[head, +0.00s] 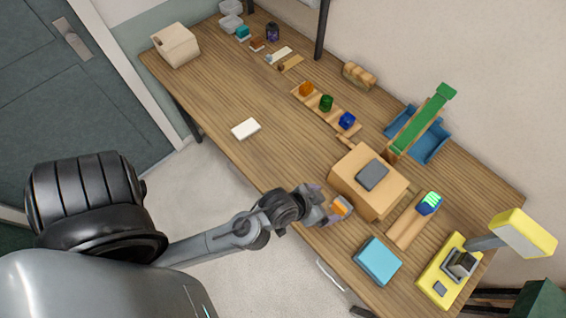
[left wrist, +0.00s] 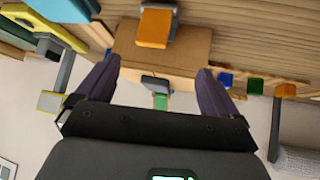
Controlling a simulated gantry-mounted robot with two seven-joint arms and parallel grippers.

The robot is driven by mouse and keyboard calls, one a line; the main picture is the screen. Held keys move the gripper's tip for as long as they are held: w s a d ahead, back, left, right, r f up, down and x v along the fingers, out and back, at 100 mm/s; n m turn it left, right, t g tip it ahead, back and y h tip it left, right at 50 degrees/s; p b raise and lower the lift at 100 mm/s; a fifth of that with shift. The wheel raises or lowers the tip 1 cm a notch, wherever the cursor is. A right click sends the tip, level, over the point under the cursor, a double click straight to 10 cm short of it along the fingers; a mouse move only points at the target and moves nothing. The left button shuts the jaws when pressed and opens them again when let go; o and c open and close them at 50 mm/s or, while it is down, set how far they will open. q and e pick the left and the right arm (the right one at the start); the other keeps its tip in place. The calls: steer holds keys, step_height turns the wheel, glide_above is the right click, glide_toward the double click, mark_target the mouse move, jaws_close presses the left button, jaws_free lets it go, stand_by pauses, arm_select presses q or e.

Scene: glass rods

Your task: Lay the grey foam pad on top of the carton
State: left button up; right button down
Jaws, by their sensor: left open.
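The tan carton (head: 348,187) stands near the front edge of the table, right of centre. The grey foam pad (head: 372,175) lies flat on the carton's top, within its edges. In the left wrist view the carton (left wrist: 185,47) is between and beyond the fingers, and the pad (left wrist: 155,83) shows as a small dark piece. My left gripper (head: 328,204) is open beside the carton's front left side, apart from the pad and with nothing between its fingers. My right gripper is not in view.
An orange block (head: 341,207) is close by my left gripper. A teal box (head: 378,261) and a yellow-based device (head: 447,272) stand to the right. Behind are a green ramp (head: 420,125) and a rack of coloured blocks (head: 326,105). A white block (head: 246,128) lies left, with bare table around it.

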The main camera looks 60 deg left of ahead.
arm_select(q)
steer(key=s+a+m+g+y, duration=0.1)
steer(key=s+a+g, duration=0.4)
steer(key=s, duration=0.5)
steer(key=shift+s+f+m, duration=0.15)
steer(key=shift+f+m, duration=0.05)
steer(key=shift+m, duration=0.1)
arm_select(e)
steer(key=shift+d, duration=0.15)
arm_select(q)
steer(key=shift+a, duration=0.1)
